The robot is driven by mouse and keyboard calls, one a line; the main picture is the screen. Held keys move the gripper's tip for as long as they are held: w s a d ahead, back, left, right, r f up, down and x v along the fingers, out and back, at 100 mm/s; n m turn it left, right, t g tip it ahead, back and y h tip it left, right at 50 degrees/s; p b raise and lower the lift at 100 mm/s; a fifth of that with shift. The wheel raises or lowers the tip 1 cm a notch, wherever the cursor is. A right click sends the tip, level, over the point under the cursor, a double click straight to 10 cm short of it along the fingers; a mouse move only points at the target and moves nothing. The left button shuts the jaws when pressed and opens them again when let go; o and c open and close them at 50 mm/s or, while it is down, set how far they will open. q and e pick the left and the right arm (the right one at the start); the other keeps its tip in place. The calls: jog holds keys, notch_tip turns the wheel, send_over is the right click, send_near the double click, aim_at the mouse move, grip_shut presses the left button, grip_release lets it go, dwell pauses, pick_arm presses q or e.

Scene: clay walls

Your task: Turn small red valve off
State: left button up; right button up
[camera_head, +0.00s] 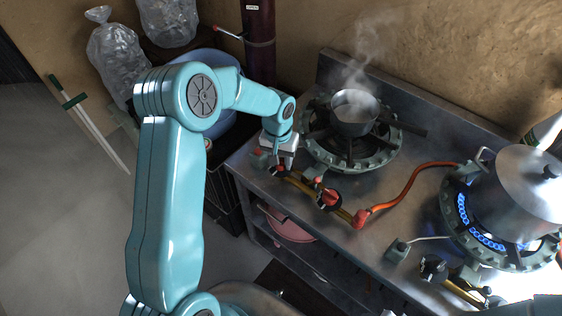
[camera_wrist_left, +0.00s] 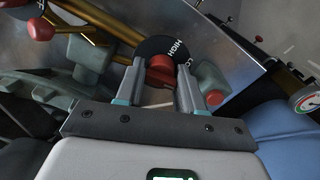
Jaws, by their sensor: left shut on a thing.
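The small red valve (camera_wrist_left: 162,70) is a red knob on a black round dial lettered HIGH. In the wrist view it sits between the fingers of my left gripper (camera_wrist_left: 158,84), which is shut on it. In the head view my left gripper (camera_head: 280,163) reaches down to the stove's front left edge, over the black dial (camera_head: 278,171). The gripper hides most of the knob there. A larger red valve (camera_head: 329,197) on a black dial sits to the right on the same brass pipe. My right gripper is not in view.
A steaming small pot (camera_head: 355,113) stands on the left burner, its handle pointing right. A large lidded pot (camera_head: 518,190) stands over blue flames on the right burner. An orange hose (camera_head: 405,188) crosses the steel counter. A blue barrel (camera_head: 222,125) stands left of the stove.

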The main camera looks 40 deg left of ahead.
pick_arm(q)
jog(key=shift+a+r+m+b, duration=0.1)
jog(key=shift+m+b, duration=0.2)
jog(key=shift+m, duration=0.7)
jog(key=shift+w, duration=0.1)
jog(key=o, duration=1)
jog(key=shift+c, duration=0.2)
notch_tip(320, 180, up, 16)
jog(key=shift+s+a+r+b, duration=0.2)
jog(key=shift+a+b, duration=0.1)
jog(key=shift+a, duration=0.15)
jog(key=shift+s+f, duration=0.1)
jog(key=shift+s, duration=0.05)
